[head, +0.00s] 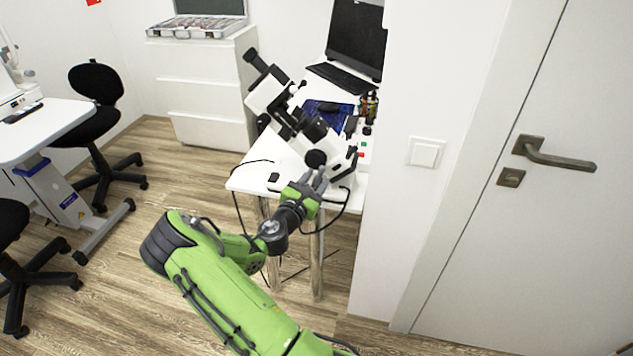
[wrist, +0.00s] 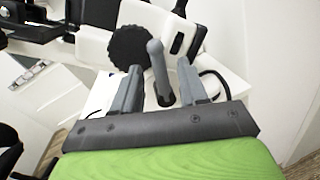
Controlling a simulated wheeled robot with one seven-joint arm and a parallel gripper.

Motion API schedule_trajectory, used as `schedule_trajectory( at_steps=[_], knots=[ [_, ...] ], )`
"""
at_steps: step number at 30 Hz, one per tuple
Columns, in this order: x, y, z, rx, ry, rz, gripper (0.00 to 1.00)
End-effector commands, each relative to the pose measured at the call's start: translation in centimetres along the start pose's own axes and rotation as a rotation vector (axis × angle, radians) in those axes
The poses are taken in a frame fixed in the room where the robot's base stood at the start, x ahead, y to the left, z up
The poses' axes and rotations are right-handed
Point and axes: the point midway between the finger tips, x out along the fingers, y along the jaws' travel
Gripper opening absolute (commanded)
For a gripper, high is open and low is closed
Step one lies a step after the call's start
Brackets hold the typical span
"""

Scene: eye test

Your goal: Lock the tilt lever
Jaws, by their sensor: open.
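The tilt lever (wrist: 158,68) is a grey lever with a rounded end. In the wrist view it stands near upright between the two grey fingers of my gripper (wrist: 160,72). The fingers are apart, with a visible gap on each side of the lever. The lever belongs to a white and black instrument (head: 273,92) on a small white table. A round black ribbed knob (wrist: 130,48) is just left of the lever. In the head view my gripper (head: 316,180) is at the lower front of the instrument, and I cannot make out the lever clearly there.
The white table (head: 246,180) also holds a keyboard (head: 338,78), a laptop screen (head: 357,38) and small bottles. A wall with a light switch (head: 425,153) and a door (head: 545,230) stand to the right. Black cables hang by the table's front. Floor is free at left of the table.

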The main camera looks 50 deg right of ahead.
Motion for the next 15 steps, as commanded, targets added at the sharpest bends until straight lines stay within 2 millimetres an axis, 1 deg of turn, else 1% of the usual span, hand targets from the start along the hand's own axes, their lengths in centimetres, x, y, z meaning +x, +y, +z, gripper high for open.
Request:
schedule_trajectory(
  at_steps=[1, 3, 10, 11, 15],
  knots=[
    [0.6, -0.04, 0.01, 0.001, -0.002, -0.001, 0.43],
    [1.01, 0.01, 0.05, 0.001, -0.001, 0.001, 0.43],
    [1.15, 0.03, 0.07, -0.001, 0.0, 0.001, 0.43],
    [1.15, 0.03, 0.07, -0.001, 0.0, 0.001, 0.41],
    [1.13, 0.03, 0.06, 0.0, 0.0, 0.001, 0.2]
  ],
)
